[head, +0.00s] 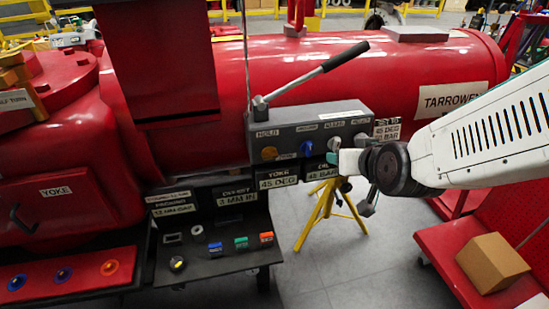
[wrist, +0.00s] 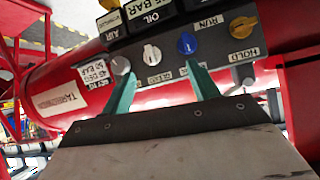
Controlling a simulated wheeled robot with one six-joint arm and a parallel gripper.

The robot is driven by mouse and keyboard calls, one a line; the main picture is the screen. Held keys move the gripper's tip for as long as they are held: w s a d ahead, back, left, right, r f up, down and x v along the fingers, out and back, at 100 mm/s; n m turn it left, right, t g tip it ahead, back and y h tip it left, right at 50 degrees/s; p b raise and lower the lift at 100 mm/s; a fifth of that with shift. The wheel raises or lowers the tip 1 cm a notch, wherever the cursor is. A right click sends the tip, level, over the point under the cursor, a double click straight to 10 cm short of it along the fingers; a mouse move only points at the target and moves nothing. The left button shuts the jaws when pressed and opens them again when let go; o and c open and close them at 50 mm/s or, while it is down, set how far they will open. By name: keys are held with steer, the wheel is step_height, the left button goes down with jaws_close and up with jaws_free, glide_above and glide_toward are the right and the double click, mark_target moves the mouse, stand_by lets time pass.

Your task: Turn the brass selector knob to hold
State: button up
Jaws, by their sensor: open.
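The brass selector knob (head: 269,153) is at the left end of the grey control box (head: 290,131), below the HOLD label in the head view. In the wrist view the brass knob (wrist: 243,27) is at upper right, between the RUN label (wrist: 211,22) and the HOLD label (wrist: 244,55). Which way it points is too small to tell. My gripper (wrist: 160,70) is open and empty, its two teal fingers apart. It shows in the head view at the right end of the box (head: 343,161), to the right of the brass knob and apart from it.
A blue knob (wrist: 187,43), a white knob (wrist: 152,54) and a grey knob (wrist: 121,66) line the same box. A black lever (head: 330,62) rises above it. A lower panel (head: 215,262) holds coloured switches. A yellow stand (head: 325,212) is below.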

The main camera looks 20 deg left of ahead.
steer(key=a+f+n+t+y, duration=0.15)
steer(key=a+f, duration=0.25)
steer(key=a, duration=0.4)
steer(key=n+t+y, duration=0.1)
steer(key=t+y, duration=0.2)
steer(key=t, duration=0.1)
glide_toward(271, 157)
steer(key=w, duration=0.1)
steer(key=x, duration=0.8)
steer(key=shift+a+r, duration=0.1)
steer(key=shift+a, duration=0.25)
steer(key=c, duration=1)
